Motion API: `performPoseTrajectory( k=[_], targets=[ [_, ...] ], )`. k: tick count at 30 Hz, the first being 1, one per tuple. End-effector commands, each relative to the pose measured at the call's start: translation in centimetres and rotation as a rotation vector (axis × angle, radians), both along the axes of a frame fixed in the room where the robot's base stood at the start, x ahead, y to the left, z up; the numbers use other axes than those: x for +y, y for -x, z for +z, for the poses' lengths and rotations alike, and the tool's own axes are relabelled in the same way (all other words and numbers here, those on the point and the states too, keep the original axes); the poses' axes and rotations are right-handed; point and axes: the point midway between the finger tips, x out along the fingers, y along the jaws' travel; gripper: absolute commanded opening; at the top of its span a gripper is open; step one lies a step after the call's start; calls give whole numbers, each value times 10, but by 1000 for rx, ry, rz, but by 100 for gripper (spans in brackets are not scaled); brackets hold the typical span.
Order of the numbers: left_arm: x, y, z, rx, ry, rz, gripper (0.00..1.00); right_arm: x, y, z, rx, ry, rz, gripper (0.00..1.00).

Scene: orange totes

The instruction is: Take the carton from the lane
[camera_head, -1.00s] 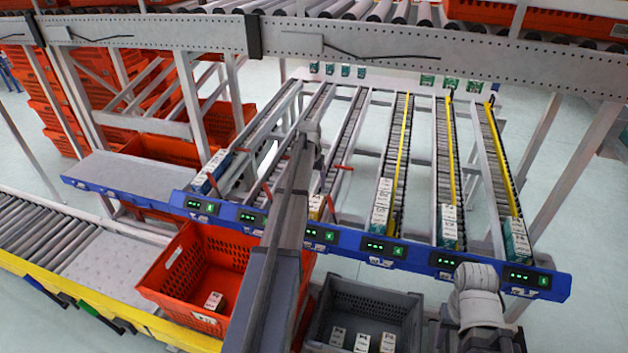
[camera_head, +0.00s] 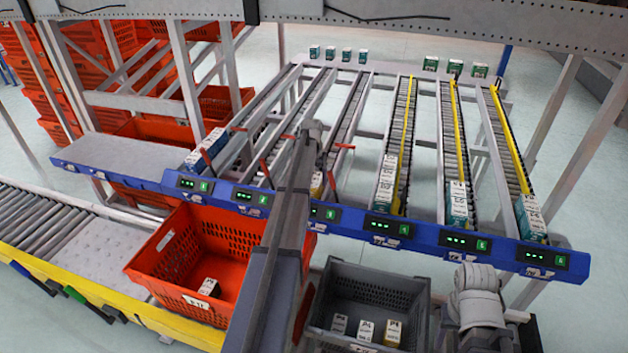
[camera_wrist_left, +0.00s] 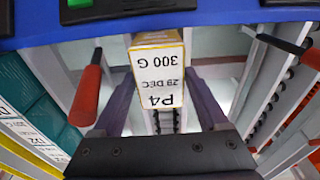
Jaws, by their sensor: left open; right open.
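A carton (camera_wrist_left: 157,75) with a white label reading P4, 29 DEC, 300 G and a yellowish edge is in the left wrist view. In the head view a sliver of a yellow-and-white carton (camera_head: 317,186) shows at the front end of a middle roller lane (camera_head: 345,120), mostly hidden by my left arm. My left gripper (camera_wrist_left: 160,110) is open, with its dark fingers on either side of the carton in the picture; contact cannot be told. My left gripper is hidden behind its arm in the head view. Only part of my right arm shows, at the lower right; its gripper is out of sight.
A blue rail (camera_head: 420,238) with green displays runs along the lane fronts. Other lanes hold cartons (camera_head: 386,185). Red sticks (camera_wrist_left: 86,90) stand near the lane. Below are an orange tote (camera_head: 160,240) with one carton and a grey tote (camera_head: 370,282) with several.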

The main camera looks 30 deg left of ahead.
Motion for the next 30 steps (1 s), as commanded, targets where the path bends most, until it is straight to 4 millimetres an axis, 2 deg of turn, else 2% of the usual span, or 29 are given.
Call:
performPoseTrajectory(
  k=[9, 10, 30],
  targets=[
    [0, -1, -3, 0, 0, 0, 76, 0, 0, -3, 0, 0, 0, 50],
    [0, -1, -3, 0, 0, 0, 74, 0, 0, -3, 0, 0, 0, 50],
    [0, -1, -3, 0, 0, 0, 0, 0, 0, -3, 0, 0, 0, 50]
  ],
)
